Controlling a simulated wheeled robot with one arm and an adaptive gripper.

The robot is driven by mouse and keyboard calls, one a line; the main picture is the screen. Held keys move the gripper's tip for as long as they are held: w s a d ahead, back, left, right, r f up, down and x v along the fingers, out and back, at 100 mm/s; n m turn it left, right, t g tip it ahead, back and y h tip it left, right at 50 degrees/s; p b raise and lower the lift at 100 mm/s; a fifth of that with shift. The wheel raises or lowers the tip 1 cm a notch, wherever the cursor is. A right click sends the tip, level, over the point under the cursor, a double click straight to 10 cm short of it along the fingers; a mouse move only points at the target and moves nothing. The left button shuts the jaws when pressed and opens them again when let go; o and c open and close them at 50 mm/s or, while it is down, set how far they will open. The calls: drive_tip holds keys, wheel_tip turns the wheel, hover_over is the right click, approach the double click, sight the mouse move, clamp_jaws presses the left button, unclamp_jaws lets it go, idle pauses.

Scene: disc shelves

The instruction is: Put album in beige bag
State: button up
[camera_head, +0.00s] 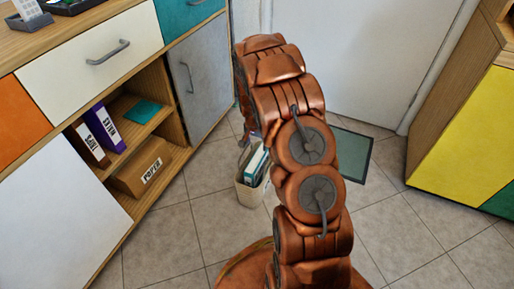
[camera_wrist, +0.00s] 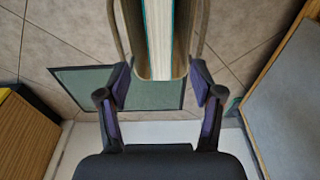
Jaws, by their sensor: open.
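The beige bag (camera_head: 249,193) stands on the tiled floor just left of my arm. The album (camera_head: 256,164), with a teal cover and pale page edges, stands upright in it, its top above the rim. In the wrist view the album (camera_wrist: 159,40) shows edge-on inside the bag (camera_wrist: 184,45). My gripper (camera_wrist: 160,68) is open, one finger on each side of the bag's near end. I cannot tell whether the fingers touch the bag. In the head view my arm mostly hides the gripper.
A wooden cabinet (camera_head: 180,128) on the left has an open shelf with binders (camera_head: 104,128) and a box (camera_head: 142,166). A green mat (camera_head: 352,154) lies before a white door (camera_head: 345,55). A yellow-fronted cabinet (camera_head: 465,130) stands right. Floor between the cabinets is mostly clear.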

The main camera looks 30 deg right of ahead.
drive_tip(key=s+a+r+n+g, duration=0.1)
drive_tip(key=s+a+r+n, duration=0.2)
drive_tip(key=s+a+r, duration=0.5)
drive_tip(key=s+a+r+n+g, duration=0.1)
drive_tip(key=s+a+r+n, duration=0.1)
drive_tip(key=s+a+r, duration=0.6)
drive_tip(key=s+a+r+n+g, duration=0.1)
drive_tip(key=s+a+r+n, duration=0.1)
drive_tip(key=s, duration=0.5)
drive_tip(key=s+a+r+n, duration=0.2)
drive_tip(key=s+r, duration=0.3)
drive_tip(key=s, duration=0.3)
drive_tip(key=s+a+r+n+g+y, duration=0.1)
drive_tip(key=s+a+r+n, duration=0.2)
drive_tip(key=s, duration=0.4)
drive_tip(key=shift+s+a+r+g, duration=0.15)
drive_tip(key=shift+s+r+g, duration=0.15)
drive_tip(key=shift+s+r, duration=0.1)
